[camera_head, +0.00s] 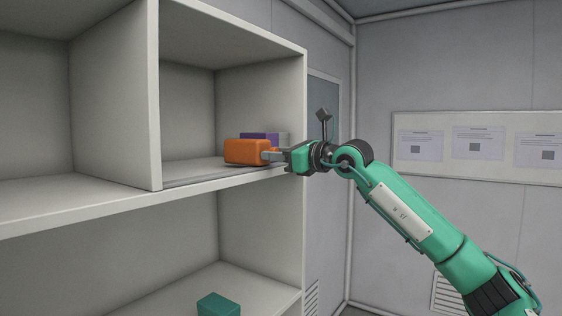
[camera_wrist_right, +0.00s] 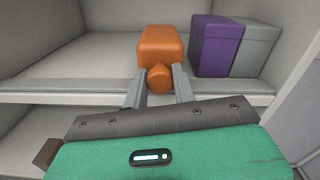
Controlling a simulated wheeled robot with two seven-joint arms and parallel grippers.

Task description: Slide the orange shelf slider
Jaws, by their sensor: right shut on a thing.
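The orange slider (camera_head: 245,151) sits at the front edge of the upper right shelf compartment. In the right wrist view the orange slider (camera_wrist_right: 161,44) has a rounded orange knob (camera_wrist_right: 159,78) facing me. My right gripper (camera_head: 272,156) reaches in from the right and is shut on the slider's knob. In the right wrist view the two grey fingers of the right gripper (camera_wrist_right: 158,82) stand on either side of the knob. My left gripper is not in view.
A purple block (camera_head: 260,138) and a grey block (camera_wrist_right: 254,49) stand to the right of the slider. The shelf's right side wall (camera_head: 304,100) is close to my gripper. Shelf floor left of the slider is clear. A teal block (camera_head: 218,305) lies on the lower shelf.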

